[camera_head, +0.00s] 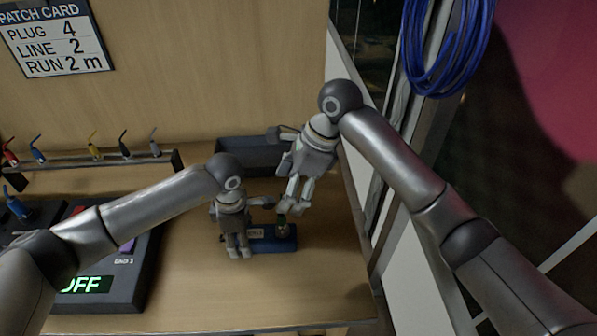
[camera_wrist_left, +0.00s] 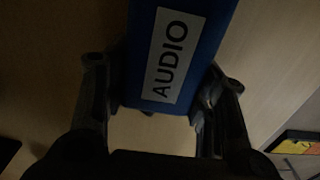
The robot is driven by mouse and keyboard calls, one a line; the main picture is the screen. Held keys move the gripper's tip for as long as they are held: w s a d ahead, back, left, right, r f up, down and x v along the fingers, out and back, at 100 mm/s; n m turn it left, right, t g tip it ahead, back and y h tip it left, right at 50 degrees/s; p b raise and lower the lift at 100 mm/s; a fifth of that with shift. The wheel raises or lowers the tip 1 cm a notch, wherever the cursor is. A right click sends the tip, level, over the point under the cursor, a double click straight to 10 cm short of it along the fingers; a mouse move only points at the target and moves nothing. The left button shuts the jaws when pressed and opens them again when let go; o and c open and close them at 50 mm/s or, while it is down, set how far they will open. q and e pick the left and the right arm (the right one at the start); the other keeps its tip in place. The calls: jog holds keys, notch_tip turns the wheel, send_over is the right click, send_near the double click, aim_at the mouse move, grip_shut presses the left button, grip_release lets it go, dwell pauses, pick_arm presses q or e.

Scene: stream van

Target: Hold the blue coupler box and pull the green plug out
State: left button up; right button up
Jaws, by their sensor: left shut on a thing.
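The blue coupler box (camera_head: 285,243) lies on the wooden desk, and its AUDIO label shows in the left wrist view (camera_wrist_left: 205,45). My left gripper (camera_head: 238,248) is shut on the box's left end, with a finger on each side of it in the left wrist view. The green plug (camera_head: 281,220) stands upright at the box's right part, looking seated in its top. My right gripper (camera_head: 293,207) points down just above and beside the plug. Its fingertips overlap the plug's top in the picture, so I cannot tell whether they touch it or how far apart they are.
A dark open bin (camera_head: 235,150) stands behind the box. A rack of coloured plugs (camera_head: 95,158) is at the back left. A dark panel with an OFF display (camera_head: 86,284) lies at the left. Blue cable (camera_head: 440,60) hangs at the upper right. The front right desk is clear.

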aim_at(282, 215)
jog(key=shift+x, duration=2.8)
jog(key=shift+c, duration=0.3)
jog(key=c, duration=1.7)
grip_shut()
jog(key=shift+o, duration=1.6)
grip_release()
jog(key=shift+w, duration=0.1)
jog(key=shift+d, duration=0.1)
grip_shut()
